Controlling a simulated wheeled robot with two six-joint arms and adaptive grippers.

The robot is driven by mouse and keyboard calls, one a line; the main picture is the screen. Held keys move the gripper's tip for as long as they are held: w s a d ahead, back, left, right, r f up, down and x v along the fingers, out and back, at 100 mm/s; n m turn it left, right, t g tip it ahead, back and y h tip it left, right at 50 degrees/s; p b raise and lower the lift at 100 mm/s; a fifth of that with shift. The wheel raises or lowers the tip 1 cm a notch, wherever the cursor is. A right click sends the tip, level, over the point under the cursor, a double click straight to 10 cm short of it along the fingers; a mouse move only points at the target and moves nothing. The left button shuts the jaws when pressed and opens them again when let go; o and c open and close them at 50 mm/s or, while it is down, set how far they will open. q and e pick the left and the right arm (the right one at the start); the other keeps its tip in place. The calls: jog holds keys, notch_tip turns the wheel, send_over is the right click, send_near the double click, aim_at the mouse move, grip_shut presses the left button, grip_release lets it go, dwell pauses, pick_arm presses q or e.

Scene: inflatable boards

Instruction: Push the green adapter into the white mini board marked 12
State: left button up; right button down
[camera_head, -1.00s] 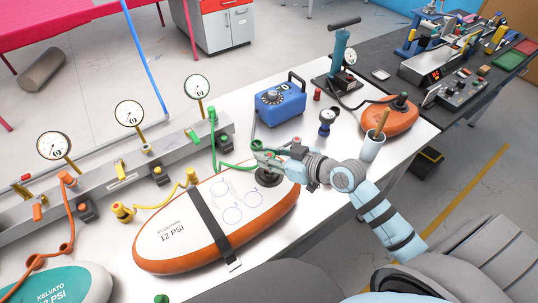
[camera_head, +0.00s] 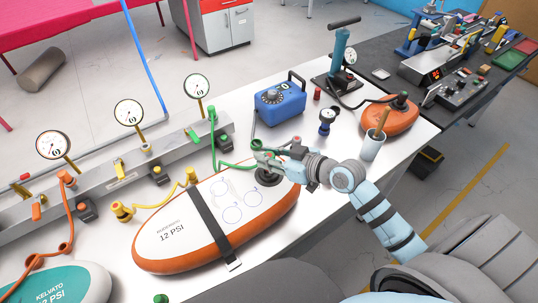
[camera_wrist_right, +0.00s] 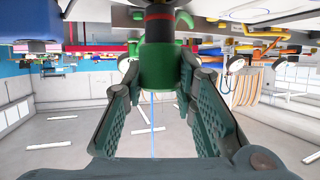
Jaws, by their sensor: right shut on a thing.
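The white mini board with orange sides (camera_head: 172,218) lies on the white table, marked "12 PSI", with a dark strap across it. Its dark round valve (camera_head: 268,181) is near its far right end. My right gripper (camera_head: 262,157) is just above that valve, shut on the green adapter. In the right wrist view the green adapter (camera_wrist_right: 158,65) sits between the two ribbed fingers, with a dark and red band at its upper part. A green coiled hose (camera_head: 232,166) runs from the adapter to the manifold. Whether the adapter touches the valve is hidden. My left gripper is out of view.
A metal manifold (camera_head: 105,180) with gauges stands along the table's back left. A teal board (camera_head: 60,285) lies at the lower left. A blue box (camera_head: 280,103), a hand pump (camera_head: 340,60), a small orange board (camera_head: 390,117) and a cup (camera_head: 372,146) stand to the right.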

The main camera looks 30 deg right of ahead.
jog(key=shift+f+b, duration=1)
jog(key=shift+f, duration=0.2)
jog(key=c, duration=1.2)
grip_release()
jog(key=v, duration=0.6)
jog(key=shift+s+d, duration=0.2)
jog(key=shift+s, duration=0.1)
jog(key=shift+s+d+r, duration=0.15)
jog(key=shift+s+r, duration=0.15)
jog(key=shift+s, duration=0.1)
jog(key=shift+w, duration=0.15)
